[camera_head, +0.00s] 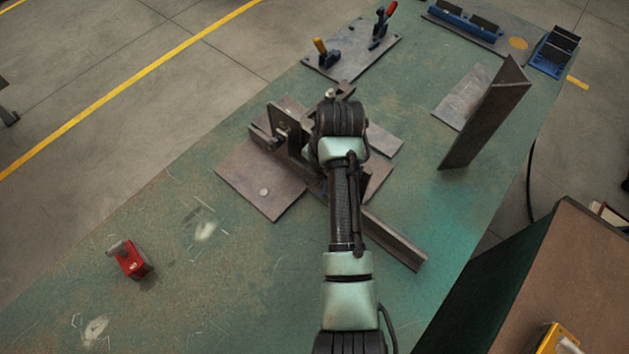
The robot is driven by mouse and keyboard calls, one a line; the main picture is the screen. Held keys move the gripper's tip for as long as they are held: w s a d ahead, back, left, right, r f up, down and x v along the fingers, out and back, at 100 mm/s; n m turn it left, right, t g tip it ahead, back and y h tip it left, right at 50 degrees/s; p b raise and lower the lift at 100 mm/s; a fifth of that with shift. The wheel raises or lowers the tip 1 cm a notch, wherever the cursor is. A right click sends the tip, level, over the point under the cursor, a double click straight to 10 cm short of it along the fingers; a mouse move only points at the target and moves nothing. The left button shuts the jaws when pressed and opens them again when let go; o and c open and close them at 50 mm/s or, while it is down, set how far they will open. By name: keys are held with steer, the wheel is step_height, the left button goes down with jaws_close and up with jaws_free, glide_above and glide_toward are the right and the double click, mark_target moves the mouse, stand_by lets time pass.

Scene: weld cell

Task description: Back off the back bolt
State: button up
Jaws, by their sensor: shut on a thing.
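A steel fixture (262,185) of flat plates and upright brackets sits on the green table, partly hidden behind my arm. A bolt with a thick head (279,137) sticks out of the upright plate on its left side. My gripper (342,91) is at the far side of the fixture, beyond my dark wrist, which hides most of it. It is shut on a small light-coloured piece, which looks like the back bolt (331,94). How far the bolt sits in its hole is hidden.
Toggle clamps on a plate (352,58) stand just beyond the gripper. A tall steel angle (486,115) leans up at right. A long steel bar (395,240) runs right of my arm.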

steer(key=g+h, duration=0.1)
steer(key=h, duration=0.1)
steer(key=shift+w+g+h, duration=0.1)
steer(key=shift+g+h, duration=0.2)
steer(key=shift+g, duration=0.1)
steer(key=shift+f+h+b, duration=0.15)
steer(key=shift+h+b, duration=0.15)
steer(key=shift+b, duration=0.05)
steer(key=shift+g+h+b, duration=1)
steer(key=shift+b, duration=0.25)
steer(key=shift+g+h+b, duration=0.3)
steer(key=shift+h+b, duration=0.1)
steer(key=shift+b, duration=0.45)
steer(key=shift+g+h+b, duration=0.3)
steer(key=shift+h+b, duration=0.15)
steer(key=shift+h, duration=0.05)
steer(key=o, duration=0.6)
steer(key=shift+o, duration=0.2)
steer(key=shift+r, duration=0.2)
